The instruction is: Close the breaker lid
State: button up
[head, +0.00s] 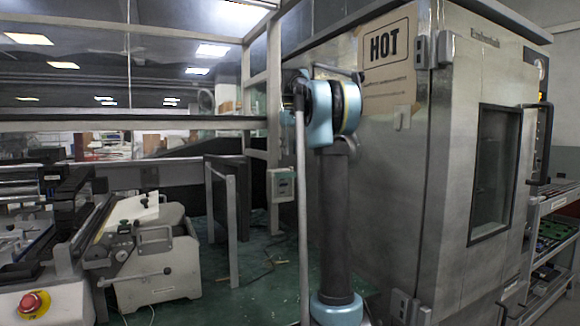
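A small pale grey-green box (282,185), which looks like the breaker box, is fixed to a metal post left of my arm. Its front has a small darker panel in the upper part. It is too small to tell whether its lid is open or shut. My arm rises right of the box, with a dark upright link and light blue joints. Beyond the upper joint the arm is mostly hidden, and I cannot make out my gripper's fingers or where they are relative to the box.
A large grey metal cabinet (448,190) with a "HOT" sign (388,60) stands close on the right. A thin upright pole (303,220) stands between box and arm. Machines with a red button (33,303) fill the left.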

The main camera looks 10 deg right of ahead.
jog(key=shift+f, duration=3.1)
grip_shut()
